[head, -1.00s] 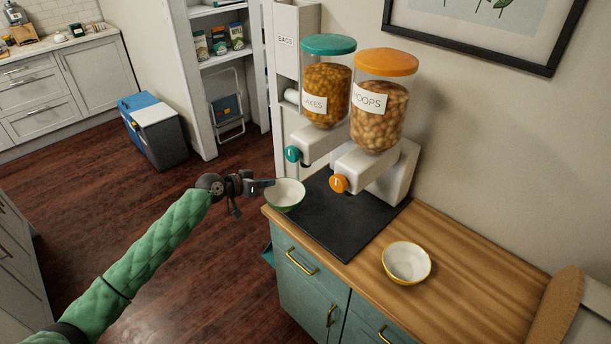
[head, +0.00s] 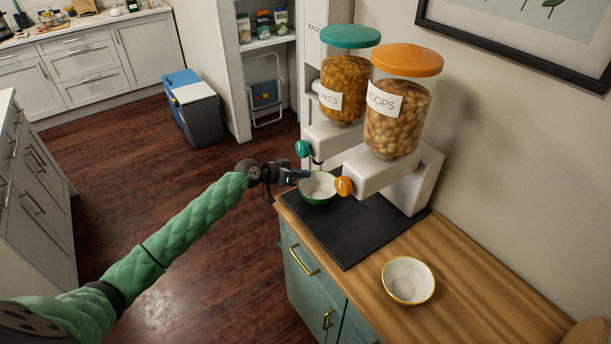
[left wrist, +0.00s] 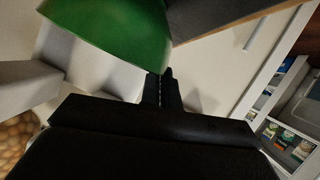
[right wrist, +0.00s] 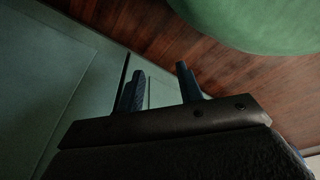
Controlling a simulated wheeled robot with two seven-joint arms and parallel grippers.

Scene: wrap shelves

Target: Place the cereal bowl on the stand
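A white bowl with a green outside (head: 318,188) is by the left end of the black mat (head: 345,228), below and in front of the dispensers. My left gripper (head: 300,177) is shut on its rim from the left. The bowl's green side (left wrist: 105,32) fills the top of the left wrist view, against the fingers (left wrist: 161,90). I cannot tell whether the bowl touches the mat. A second white bowl with a yellow rim (head: 408,281) stands on the wooden counter. My right gripper (right wrist: 160,85) is open and empty near the teal cabinet front, outside the head view.
Two cereal dispensers, one with a teal lid (head: 346,85) and one with an orange lid (head: 395,110), stand at the mat's back edge. Their teal knob (head: 303,149) and orange knob (head: 344,186) jut out close to the bowl. The wooden counter (head: 475,300) is clear around the yellow-rimmed bowl.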

